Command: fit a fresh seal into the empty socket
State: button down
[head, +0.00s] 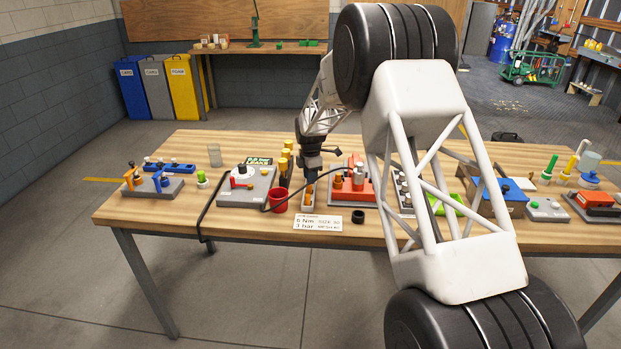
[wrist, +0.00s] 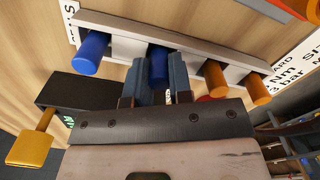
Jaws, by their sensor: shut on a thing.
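In the wrist view, a pale narrow rack (wrist: 120,48) holds a row of blue and orange cylinders, which may be the seals. My gripper (wrist: 158,80) is shut on a blue cylinder (wrist: 158,62), the second from the left, which still appears to be at the rack. Another blue cylinder (wrist: 91,52) is to its left, and two orange cylinders (wrist: 216,78) are to its right. In the head view, my gripper (head: 310,180) points down over the small rack (head: 307,209), by the front of the table. I cannot make out an empty socket.
A red block with orange cylinders (head: 352,190) stands just right of my gripper. A red cup (head: 278,201) and a grey box with a dial (head: 246,191) are to the left. A white label card (head: 318,223) and black ring (head: 358,217) lie in front. My arm hides part of the right.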

notch_tip(320, 180, up, 10)
jog(key=shift+f, duration=0.15)
dwell(0.4)
jog(key=shift+d, duration=0.1)
dwell(0.5)
jog(key=s+d+r+m, duration=0.2)
jog(key=d+r+m, duration=0.1)
jog(key=d+m, duration=0.55)
jog(key=s+d+r+m, duration=0.25)
jog(key=d+m, duration=0.25)
jog(key=d, duration=0.7)
jog(key=s+d+r+m, duration=0.2)
jog(key=d+m, duration=0.5)
jog(key=d, duration=0.3)
jog(key=s+a+f+n, duration=0.3)
jog(key=s+n, duration=0.4)
jog(key=n, duration=0.3)
jog(key=s+a+f+n, duration=0.3)
jog(key=s+f+n, duration=0.1)
jog(key=s+n, duration=0.4)
jog(key=shift+a+f+n, duration=0.4)
jog(key=shift+n, duration=0.85)
